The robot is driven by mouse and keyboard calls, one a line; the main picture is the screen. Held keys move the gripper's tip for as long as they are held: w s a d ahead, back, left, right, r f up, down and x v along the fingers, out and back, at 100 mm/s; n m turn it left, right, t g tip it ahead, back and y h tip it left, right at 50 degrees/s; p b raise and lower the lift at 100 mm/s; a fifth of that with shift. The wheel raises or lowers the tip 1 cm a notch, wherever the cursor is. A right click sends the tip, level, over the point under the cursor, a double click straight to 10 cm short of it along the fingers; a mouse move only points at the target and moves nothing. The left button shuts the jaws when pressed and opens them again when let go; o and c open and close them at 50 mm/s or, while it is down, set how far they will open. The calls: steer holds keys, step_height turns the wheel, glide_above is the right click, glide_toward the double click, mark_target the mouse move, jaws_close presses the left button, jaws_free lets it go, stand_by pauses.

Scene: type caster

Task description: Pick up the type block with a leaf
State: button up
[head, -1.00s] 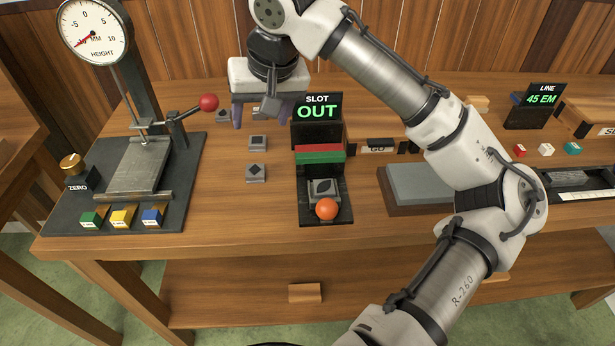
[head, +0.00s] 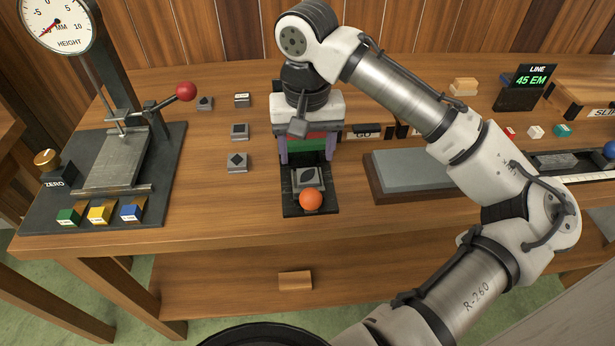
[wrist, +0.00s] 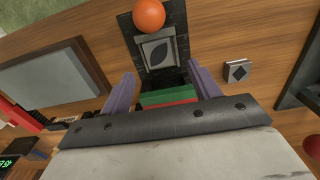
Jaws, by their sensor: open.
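The type block with a leaf (head: 307,178) lies face up on the dark slot stand, just behind an orange ball (head: 311,200). It also shows in the wrist view (wrist: 158,52), a grey block with a dark leaf mark. My gripper (head: 307,158) is open and empty, above the slot stand (head: 290,205) and behind the leaf block. In the wrist view my purple fingers (wrist: 163,88) are apart, with the green and red bars (wrist: 168,97) of the stand between them. The slot display is hidden behind my gripper in the head view.
A block with a diamond (head: 237,162) and other blocks (head: 239,131) stand left of the slot stand. The height gauge with a red-knobbed lever (head: 186,91) is further left. A grey stone slab (head: 410,169) on a wooden base lies to the right.

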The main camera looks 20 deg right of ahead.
mark_target(307, 173)
step_height(307, 173, down, 5)
steer(key=shift+f+p, duration=0.1)
steer(key=shift+p, duration=0.25)
steer(key=shift+c, duration=0.3)
steer(key=c, duration=1.1)
step_height(307, 173, up, 20)
steer(key=shift+r, duration=0.1)
